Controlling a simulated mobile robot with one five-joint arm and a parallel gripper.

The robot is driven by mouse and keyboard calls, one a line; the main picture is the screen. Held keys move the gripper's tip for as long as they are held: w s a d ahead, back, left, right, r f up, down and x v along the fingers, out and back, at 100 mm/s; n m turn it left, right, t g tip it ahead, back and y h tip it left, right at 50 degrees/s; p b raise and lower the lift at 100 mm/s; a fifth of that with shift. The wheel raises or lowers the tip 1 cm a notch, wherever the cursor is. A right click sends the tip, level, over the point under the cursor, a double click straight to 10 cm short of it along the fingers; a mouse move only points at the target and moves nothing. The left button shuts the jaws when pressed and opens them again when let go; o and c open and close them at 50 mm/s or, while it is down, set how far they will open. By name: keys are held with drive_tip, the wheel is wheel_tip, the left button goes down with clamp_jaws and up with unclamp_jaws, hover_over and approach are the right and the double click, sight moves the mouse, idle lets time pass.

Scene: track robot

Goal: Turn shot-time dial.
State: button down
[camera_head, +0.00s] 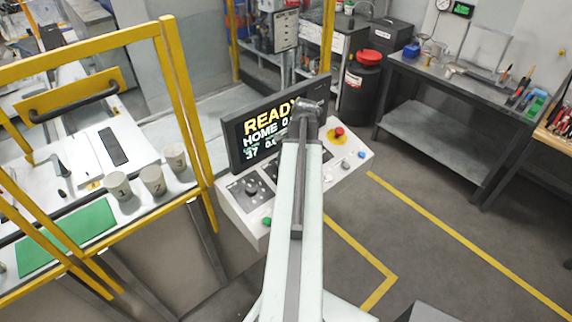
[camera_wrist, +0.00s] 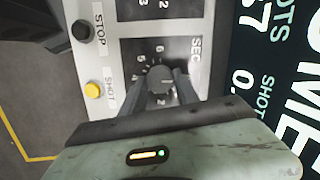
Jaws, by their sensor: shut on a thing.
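The shot-time dial (camera_wrist: 159,80) is a dark round knob on a dark numbered plate marked SEC, in the wrist view. My gripper (camera_wrist: 160,88) has one finger on each side of the knob and is shut on it. The fingers cover part of the dial's number ring. In the head view my arm covers the middle of the control panel (camera_head: 340,178), and the gripper's fingertips and the dial between them are hidden behind it.
A screen (camera_head: 268,125) reading READY and HOME stands behind the panel. A red button (camera_head: 339,131) is on the panel's right part and a green button (camera_head: 267,221) at its lower left. In the wrist view a yellow button (camera_wrist: 92,90) and a black STOP button (camera_wrist: 81,30) lie left of the dial.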

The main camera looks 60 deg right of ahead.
drive_tip(key=c, duration=0.9)
unclamp_jaws()
drive_tip(key=p+v, duration=0.7)
drive_tip(key=shift+r+p, duration=0.3)
drive_tip(key=shift+r, duration=0.1)
drive_tip(key=shift+s, duration=0.15)
